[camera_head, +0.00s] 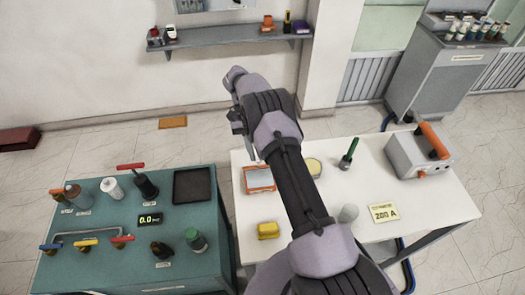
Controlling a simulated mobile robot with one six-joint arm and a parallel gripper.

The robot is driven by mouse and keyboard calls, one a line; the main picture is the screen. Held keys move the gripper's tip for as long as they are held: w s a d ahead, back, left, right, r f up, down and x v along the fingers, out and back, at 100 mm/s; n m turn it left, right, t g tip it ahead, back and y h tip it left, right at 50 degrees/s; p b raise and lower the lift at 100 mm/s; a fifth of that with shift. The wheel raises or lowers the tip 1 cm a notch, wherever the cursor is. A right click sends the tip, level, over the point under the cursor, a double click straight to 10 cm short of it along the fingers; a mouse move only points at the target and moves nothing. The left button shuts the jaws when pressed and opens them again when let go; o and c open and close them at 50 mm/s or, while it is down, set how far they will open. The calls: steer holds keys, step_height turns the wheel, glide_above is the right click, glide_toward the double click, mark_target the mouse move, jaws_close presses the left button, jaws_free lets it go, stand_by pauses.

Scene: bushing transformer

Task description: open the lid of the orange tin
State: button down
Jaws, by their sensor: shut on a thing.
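The orange tin (259,179) sits on the white table near its left back edge, beside my arm. Its orange rim shows, with a pale grey area inside it. My gripper (247,149) is at the tin's back side, to the left of my forearm. It is small and dark here, and it is shut on what seems to be the tin's lid. The fingertips and the lid's edge are too small to make out clearly, so I cannot tell the lid's angle.
On the white table (440,205) stand a yellow block (268,230), a round yellowish dish (313,166), a green-handled tool (349,154), a label card (383,213) and a grey box with an orange handle (418,153). A green bench (190,268) with valves and bottles stands left.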

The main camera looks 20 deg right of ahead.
steer(key=shift+d+f, duration=0.1)
steer(key=shift+f, duration=0.1)
steer(key=c, duration=1.6)
jaws_free()
steer(key=o, duration=0.3)
steer(key=shift+w, duration=0.15)
steer(key=shift+o, duration=0.2)
steer(key=shift+r, duration=0.25)
steer(key=s+a+r, duration=0.1)
steer(key=s+r, duration=0.1)
steer(key=s, duration=0.6)
steer(key=s+a+r+b, duration=0.1)
steer(key=s+r, duration=0.1)
steer(key=s, duration=0.6)
steer(key=shift+r, duration=0.3)
